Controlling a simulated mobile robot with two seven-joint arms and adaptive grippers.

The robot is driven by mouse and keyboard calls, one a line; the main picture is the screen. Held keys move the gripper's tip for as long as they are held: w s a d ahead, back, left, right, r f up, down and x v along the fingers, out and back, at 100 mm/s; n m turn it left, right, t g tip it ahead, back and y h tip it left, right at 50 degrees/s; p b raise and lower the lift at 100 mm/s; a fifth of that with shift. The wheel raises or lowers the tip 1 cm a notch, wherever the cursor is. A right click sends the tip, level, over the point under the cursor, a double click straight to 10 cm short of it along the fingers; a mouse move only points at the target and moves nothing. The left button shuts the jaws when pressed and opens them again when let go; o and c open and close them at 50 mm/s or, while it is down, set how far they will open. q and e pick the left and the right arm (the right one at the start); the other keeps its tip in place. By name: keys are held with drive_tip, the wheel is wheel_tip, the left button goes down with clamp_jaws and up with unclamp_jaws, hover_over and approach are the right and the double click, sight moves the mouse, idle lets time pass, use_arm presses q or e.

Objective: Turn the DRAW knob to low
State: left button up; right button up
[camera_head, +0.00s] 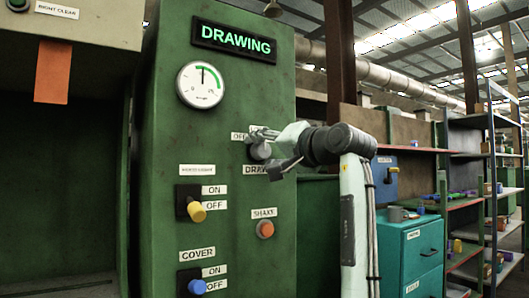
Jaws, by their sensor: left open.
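The DRAW knob (260,151) is a grey round knob on the front of the green machine cabinet. A label starting with "OF" (238,136) shows at its upper left, and the DRAW label (255,170) sits below it. My left gripper (264,153) is open at the knob, one finger above it and the other at its lower right. I cannot tell whether the fingers touch the knob. The gripper hides the knob's right side and any label there, so the knob's setting is unclear. My right gripper is not in view.
A lit DRAWING sign (235,40) and a white gauge (201,85) are above. A yellow switch (196,211), a blue switch (196,287) and an orange SHAXX-like button (265,229) are lower on the panel. A teal cabinet (408,250) and shelves (470,180) stand at right.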

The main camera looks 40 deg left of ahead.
use_arm(q)
drive_tip(key=shift+d, duration=0.1)
drive_tip(key=v, duration=1.1)
drive_tip(key=shift+s+d, duration=0.2)
drive_tip(key=shift+d, duration=0.15)
